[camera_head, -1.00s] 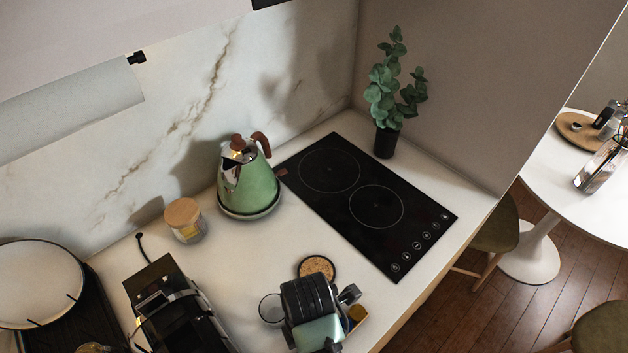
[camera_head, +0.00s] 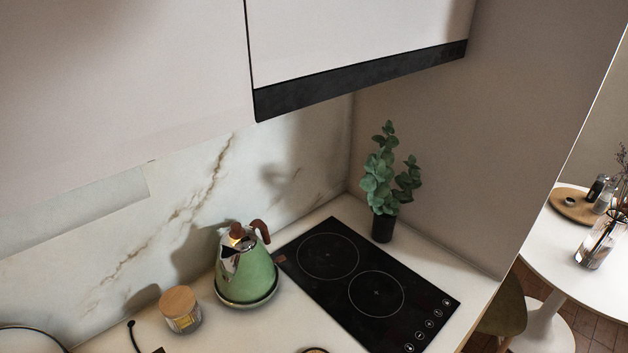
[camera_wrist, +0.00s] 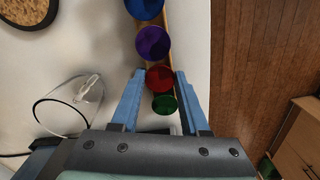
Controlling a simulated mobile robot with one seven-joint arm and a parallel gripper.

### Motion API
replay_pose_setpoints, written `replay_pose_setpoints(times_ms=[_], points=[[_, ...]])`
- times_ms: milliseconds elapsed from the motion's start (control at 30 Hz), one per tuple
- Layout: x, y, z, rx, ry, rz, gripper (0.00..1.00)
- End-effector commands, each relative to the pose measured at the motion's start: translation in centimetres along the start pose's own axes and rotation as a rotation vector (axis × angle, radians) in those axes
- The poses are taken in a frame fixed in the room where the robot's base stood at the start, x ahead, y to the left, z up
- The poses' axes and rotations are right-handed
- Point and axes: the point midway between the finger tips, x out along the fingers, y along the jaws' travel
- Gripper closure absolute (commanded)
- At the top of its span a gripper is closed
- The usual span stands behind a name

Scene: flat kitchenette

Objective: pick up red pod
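The red pod (camera_wrist: 159,78) is in the wrist view, in a row of round coloured pods on a narrow wooden holder (camera_wrist: 168,20) at the counter's edge. My gripper (camera_wrist: 160,73) has its two blue fingers apart, one on each side of the red pod, with small gaps visible. The green pod (camera_wrist: 164,104) lies just below the red one in the picture, also between the fingers. The purple pod (camera_wrist: 153,42) and the blue pod (camera_wrist: 144,8) are above it. How far the fingertips are above the pods is hard to tell. In the head view neither gripper nor pods show.
A clear glass (camera_wrist: 88,92) stands left of my gripper, and a cork-topped round mat (camera_wrist: 26,8) is at upper left. Wooden floor (camera_wrist: 255,70) lies beyond the counter edge. The head view shows a green kettle (camera_head: 247,272), a lidded jar (camera_head: 181,310), a cooktop (camera_head: 350,285) and a plant (camera_head: 383,190).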

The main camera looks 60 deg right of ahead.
Motion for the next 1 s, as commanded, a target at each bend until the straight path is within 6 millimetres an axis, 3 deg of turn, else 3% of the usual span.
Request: replay_pose_setpoints(times_ms=[33,200,733,1000], points=[[0.0,0.0,0.0,0.0,0.0,0.0,0.69],[0.0,0.0,0.0,0.0,0.0,0.0,1.0],[-0.5,0.1,0.0,0.0,0.0,0.001,1.0],[-4.9,0.1,0.0,-0.001,-0.001,0.005,1.0]])
